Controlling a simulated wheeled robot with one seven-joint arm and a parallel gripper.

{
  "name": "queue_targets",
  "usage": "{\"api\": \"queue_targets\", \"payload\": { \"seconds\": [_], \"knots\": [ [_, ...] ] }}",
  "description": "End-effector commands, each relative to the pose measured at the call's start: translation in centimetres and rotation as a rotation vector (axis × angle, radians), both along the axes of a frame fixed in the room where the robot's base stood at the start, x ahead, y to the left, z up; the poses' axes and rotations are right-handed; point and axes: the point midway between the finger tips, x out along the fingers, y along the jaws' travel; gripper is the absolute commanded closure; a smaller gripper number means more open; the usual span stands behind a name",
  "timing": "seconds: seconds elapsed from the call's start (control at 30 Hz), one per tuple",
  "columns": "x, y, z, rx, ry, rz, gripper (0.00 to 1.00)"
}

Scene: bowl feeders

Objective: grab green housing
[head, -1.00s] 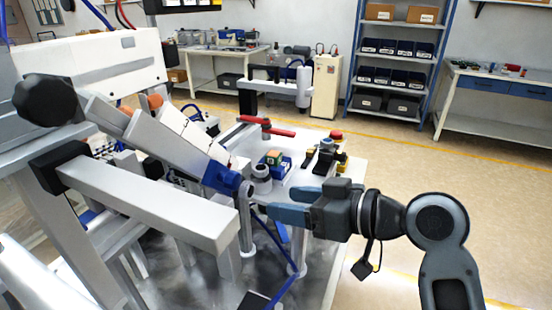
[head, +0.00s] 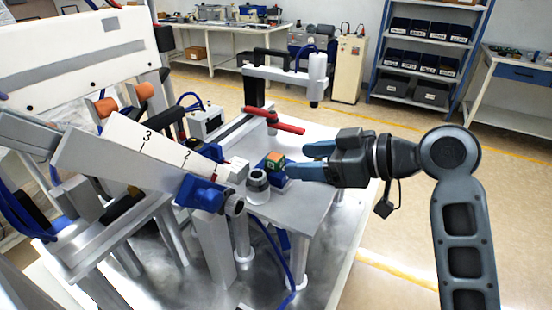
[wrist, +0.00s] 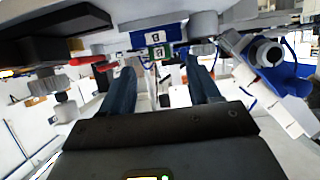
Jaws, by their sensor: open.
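The green housing (head: 271,167) is a small block with a green side and an orange top. It sits on a blue holder (head: 263,172) on the white machine table. In the wrist view the green housing (wrist: 155,53) shows small, ahead of the fingers and between their lines, with the blue holder (wrist: 152,38) beyond it. My gripper (head: 292,161) comes in from the right with its two blue fingers apart, just right of the housing. In the wrist view my gripper (wrist: 160,68) is open with nothing held between the fingers.
A grey round fitting (head: 258,182) stands close left of the housing. A numbered white feeder rail (head: 150,152) with blue end parts lies further left. A red lever (head: 275,121) and a white post arm (head: 285,75) stand behind. The floor to the right is open.

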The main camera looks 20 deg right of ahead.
Motion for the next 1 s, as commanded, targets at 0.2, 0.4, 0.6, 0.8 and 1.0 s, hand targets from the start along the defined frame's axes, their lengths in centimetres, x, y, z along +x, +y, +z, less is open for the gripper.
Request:
{"api": "queue_targets", "payload": {
  "seconds": [0.2,0.4,0.6,0.8,1.0],
  "knots": [
    [2.4,1.6,-0.8,-0.001,0.001,0.000,0.38],
    [3.0,2.1,-1.2,0.000,0.000,0.000,0.38],
    [3.0,2.1,-1.2,0.000,0.000,0.000,0.44],
    [3.0,2.1,-1.2,0.000,0.000,0.000,0.63],
    [3.0,2.1,-1.2,0.000,0.000,0.000,0.82]
  ]
}}
